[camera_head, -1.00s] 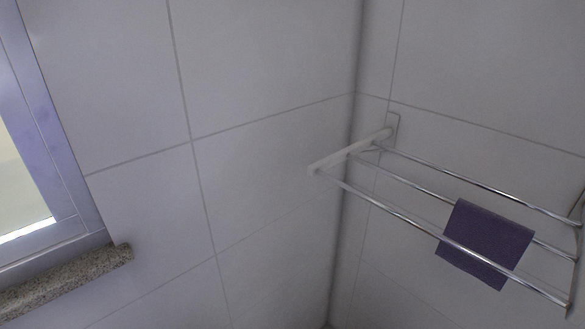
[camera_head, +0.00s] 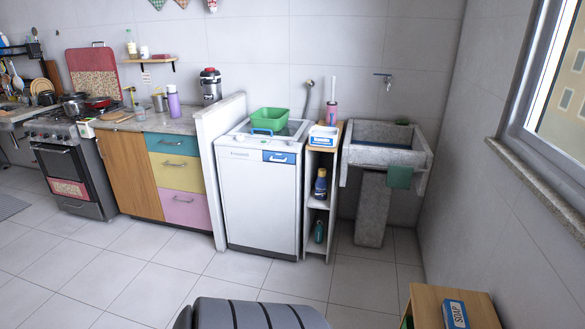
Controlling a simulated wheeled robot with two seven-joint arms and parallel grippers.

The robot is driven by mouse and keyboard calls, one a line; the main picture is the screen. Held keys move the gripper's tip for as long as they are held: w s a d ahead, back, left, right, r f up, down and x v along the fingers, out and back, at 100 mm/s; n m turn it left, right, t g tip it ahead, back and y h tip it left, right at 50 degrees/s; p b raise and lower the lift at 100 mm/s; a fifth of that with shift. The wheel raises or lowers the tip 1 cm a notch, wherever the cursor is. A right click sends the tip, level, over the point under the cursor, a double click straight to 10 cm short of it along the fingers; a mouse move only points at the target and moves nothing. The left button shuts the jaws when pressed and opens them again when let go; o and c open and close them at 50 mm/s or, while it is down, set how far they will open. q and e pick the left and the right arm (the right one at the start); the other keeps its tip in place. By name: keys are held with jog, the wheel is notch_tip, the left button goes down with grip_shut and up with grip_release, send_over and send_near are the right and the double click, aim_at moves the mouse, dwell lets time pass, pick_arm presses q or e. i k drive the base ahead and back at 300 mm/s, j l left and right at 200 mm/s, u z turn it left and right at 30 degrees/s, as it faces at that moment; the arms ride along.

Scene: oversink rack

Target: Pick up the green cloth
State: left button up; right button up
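A small dark green cloth (camera_head: 400,176) hangs over the front edge of the grey stone sink (camera_head: 363,158), near its right corner. It hangs down flat and nothing touches it apart from the sink. Neither of my grippers shows in the view.
A white washing machine (camera_head: 259,196) with a green basin (camera_head: 269,120) on top and a narrow shelf (camera_head: 333,205) stand left of the sink. A wooden box (camera_head: 425,306) with a soap box (camera_head: 456,314) is at the lower right. Tiled floor (camera_head: 385,268) before the sink is clear.

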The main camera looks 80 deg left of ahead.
aim_at(397, 177)
jog(key=u, duration=1.85)
